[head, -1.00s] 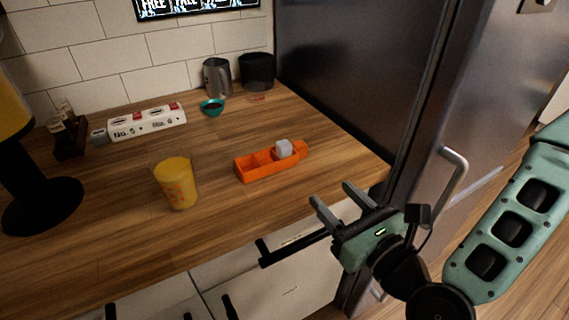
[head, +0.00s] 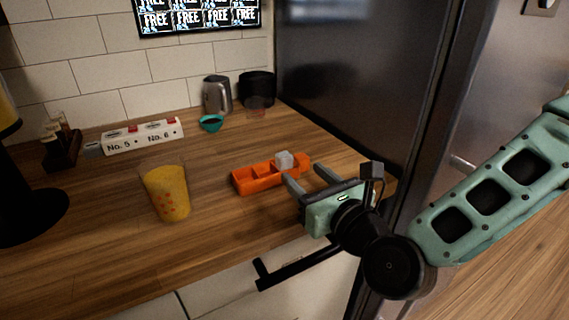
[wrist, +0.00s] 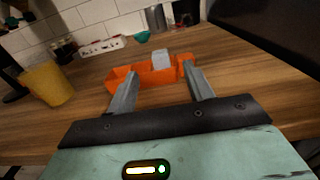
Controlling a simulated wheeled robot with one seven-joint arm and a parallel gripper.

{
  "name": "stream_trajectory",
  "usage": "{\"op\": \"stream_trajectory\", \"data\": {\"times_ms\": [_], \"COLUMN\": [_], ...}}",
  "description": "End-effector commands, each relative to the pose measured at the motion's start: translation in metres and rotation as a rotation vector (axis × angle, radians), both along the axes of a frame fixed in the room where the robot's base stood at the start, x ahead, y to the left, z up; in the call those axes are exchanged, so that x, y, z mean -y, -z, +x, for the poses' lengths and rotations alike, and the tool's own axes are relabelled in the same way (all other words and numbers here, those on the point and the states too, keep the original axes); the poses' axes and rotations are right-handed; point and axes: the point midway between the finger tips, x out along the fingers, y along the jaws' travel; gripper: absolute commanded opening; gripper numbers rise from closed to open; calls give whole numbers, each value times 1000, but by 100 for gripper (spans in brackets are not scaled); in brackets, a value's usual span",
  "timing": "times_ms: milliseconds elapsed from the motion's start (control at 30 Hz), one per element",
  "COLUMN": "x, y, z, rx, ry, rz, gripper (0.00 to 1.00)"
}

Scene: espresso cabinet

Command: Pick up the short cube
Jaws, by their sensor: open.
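The short cube is a small light-grey block (head: 284,159) sitting in or on the right part of an orange compartment tray (head: 243,186) on the wooden counter. In the wrist view the grey cube (wrist: 160,58) shows beyond and between the fingers, with the orange tray (wrist: 122,76) around its base. My gripper (head: 307,174) is open and empty, just in front of the tray on its near right side. The fingers point toward the tray. In the wrist view my gripper (wrist: 160,80) appears close to the tray's near edge; I cannot tell whether it touches.
A yellow cup (head: 167,193) stands left of the tray. A teal bowl (head: 211,123), a metal pitcher (head: 216,95) and a dark container (head: 257,89) stand behind. A white labelled box (head: 143,137) is at the back left. A dark fridge (head: 350,80) bounds the right side.

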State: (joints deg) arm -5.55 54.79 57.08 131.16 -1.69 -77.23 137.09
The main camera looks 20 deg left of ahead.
Motion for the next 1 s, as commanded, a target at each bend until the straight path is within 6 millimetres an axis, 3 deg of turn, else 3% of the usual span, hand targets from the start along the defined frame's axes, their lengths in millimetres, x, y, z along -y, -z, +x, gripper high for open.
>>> {"op": "stream_trajectory", "data": {"times_ms": [300, 633, 667, 800, 1000], "x": [-35, -41, -41, -41, -41], "y": [0, 0, 0, 0, 0], "z": [29, 35, 35, 35, 34], "rx": [1, 0, 0, 0, 1], "ry": [0, 0, 0, 0, 0], "rz": [1, 0, 0, 0, -1], "gripper": [52, 52, 46, 7, 4]}}
